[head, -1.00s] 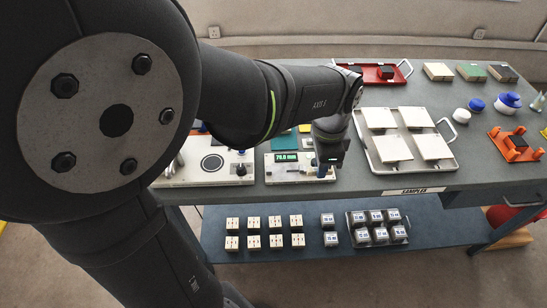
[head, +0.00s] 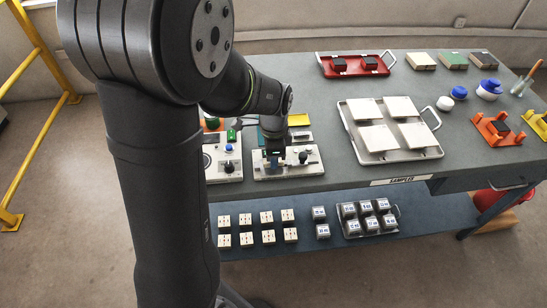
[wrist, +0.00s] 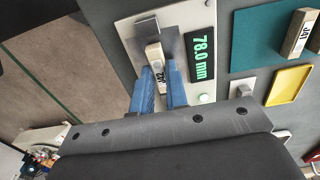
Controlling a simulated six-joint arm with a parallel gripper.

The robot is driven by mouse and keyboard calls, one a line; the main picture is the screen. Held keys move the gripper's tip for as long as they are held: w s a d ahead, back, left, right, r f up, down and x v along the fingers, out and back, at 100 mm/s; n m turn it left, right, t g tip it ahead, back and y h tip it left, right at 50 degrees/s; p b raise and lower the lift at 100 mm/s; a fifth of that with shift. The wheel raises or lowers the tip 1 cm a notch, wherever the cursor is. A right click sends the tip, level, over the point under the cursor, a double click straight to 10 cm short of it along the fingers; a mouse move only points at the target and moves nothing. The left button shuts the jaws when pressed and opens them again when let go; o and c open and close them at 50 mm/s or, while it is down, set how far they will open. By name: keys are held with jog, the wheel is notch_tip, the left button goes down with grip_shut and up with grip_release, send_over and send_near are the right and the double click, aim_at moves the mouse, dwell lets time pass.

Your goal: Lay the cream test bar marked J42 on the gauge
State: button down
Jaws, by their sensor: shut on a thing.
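My gripper (wrist: 159,92) has its two blue fingers shut on a cream bar (wrist: 154,56) in the wrist view. The dark marking on the bar ends in 42; the rest is partly covered. The bar is over the white plate of the gauge (wrist: 127,32), with its far end close to grey metal blocks (wrist: 171,42). I cannot tell if it touches the plate. The green display (wrist: 203,60) reads 78.0 mm. In the head view, my gripper (head: 273,164) is low over the left part of the gauge (head: 310,168), hiding the bar.
Another cream bar (wrist: 297,35), its marking apparently J41, lies on a teal mat (wrist: 258,45). A yellow tray (wrist: 288,86) is beside it. In the head view, a tray with pale tiles (head: 432,152) stands right of the gauge. A device with a blue knob (head: 229,148) stands left.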

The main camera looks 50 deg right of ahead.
jog(key=shift+f, duration=0.3)
jog(key=shift+f, duration=0.2)
jog(key=c, duration=1.4)
grip_release()
jog(key=shift+c, duration=0.2)
jog(key=shift+r, duration=0.1)
notch_tip(320, 180, up, 12)
jog(key=shift+r, duration=0.1)
jog(key=shift+f, duration=4.25)
